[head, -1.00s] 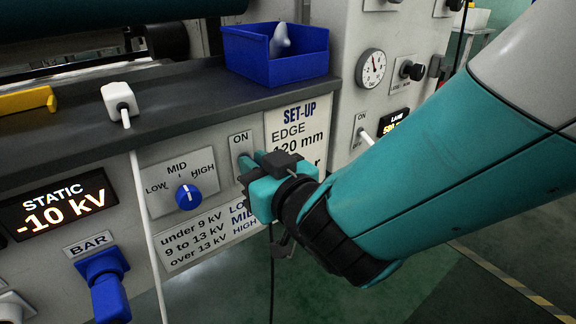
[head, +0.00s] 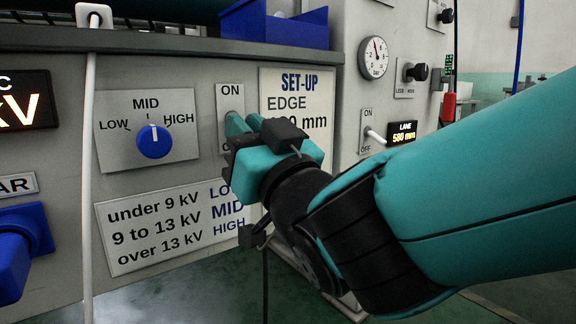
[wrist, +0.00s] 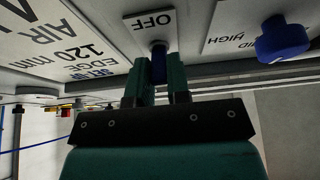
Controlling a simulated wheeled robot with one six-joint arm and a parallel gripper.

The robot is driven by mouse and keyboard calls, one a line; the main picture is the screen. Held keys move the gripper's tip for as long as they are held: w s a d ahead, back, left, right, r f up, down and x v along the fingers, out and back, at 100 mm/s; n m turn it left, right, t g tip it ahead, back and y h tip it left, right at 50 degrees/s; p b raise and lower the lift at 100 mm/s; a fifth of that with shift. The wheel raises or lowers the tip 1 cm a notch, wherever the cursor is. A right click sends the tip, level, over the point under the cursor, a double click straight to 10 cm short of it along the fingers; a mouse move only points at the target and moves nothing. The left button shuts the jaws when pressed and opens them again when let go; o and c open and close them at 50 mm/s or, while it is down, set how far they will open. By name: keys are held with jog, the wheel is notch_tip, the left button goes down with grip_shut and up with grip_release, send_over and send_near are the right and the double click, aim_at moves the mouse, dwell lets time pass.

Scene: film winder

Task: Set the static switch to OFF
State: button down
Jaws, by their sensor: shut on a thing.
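The static switch's plate (head: 230,98) is on the front panel, between the MID knob and the SET-UP card. ON shows at its top in the head view; its lower part is mostly behind my gripper. My gripper (head: 236,126) is at this plate. In the wrist view its two green fingers (wrist: 160,82) are shut on a dark blue lever (wrist: 158,62), one on each side. The OFF label (wrist: 152,22) shows beside the lever. The lever's exact tilt is hidden in the head view.
A blue knob (head: 154,141) points to MID at the left. A white cable (head: 88,180) hangs down the panel. A blue bin (head: 272,24) stands on the ledge above. Another ON/OFF switch (head: 375,136) is to the right, beside the LANE display (head: 402,132).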

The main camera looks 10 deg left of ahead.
jog(key=shift+f+b, duration=0.1)
jog(key=shift+b, duration=0.55)
jog(key=c, duration=1.1)
grip_release()
jog(key=shift+f+b+v, duration=0.15)
jog(key=shift+b+v, duration=2.45)
jog(key=shift+v, duration=1.75)
jog(key=shift+f+b+v, duration=0.15)
jog(key=shift+b+v, duration=2.4)
jog(key=shift+v, duration=1.8)
jog(key=shift+w, duration=0.15)
